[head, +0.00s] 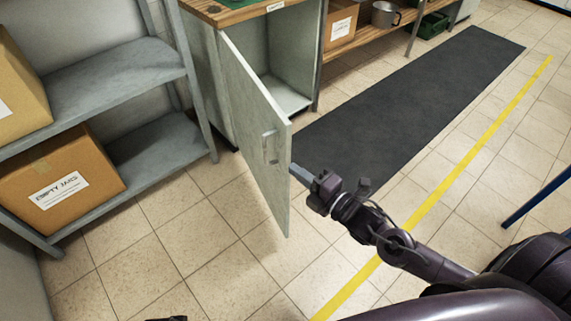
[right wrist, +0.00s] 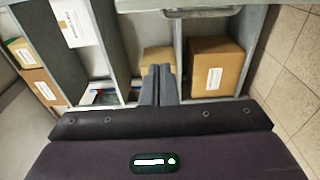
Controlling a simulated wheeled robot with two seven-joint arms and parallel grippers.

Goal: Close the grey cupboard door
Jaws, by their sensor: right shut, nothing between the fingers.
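The grey cupboard (head: 203,75) stands at the top centre of the head view under a wooden top. Its door (head: 250,115) is swung wide open on its left side and shows the face with the bar handle (head: 270,147). The inside (head: 285,92) is partly visible. My right gripper (head: 297,173) is shut and empty, with its fingertips close by the door's free edge, on the inner side. I cannot tell if they touch. The shut fingers also show in the right wrist view (right wrist: 158,84). A dark part at the head view's bottom edge may be my left gripper.
A grey shelf rack (head: 110,75) with cardboard boxes stands on the left, one labelled "EMPTY JARS" (head: 80,205). A dark mat (head: 400,110) and a yellow line (head: 440,185) lie on the right. The tiled floor left of the door is clear.

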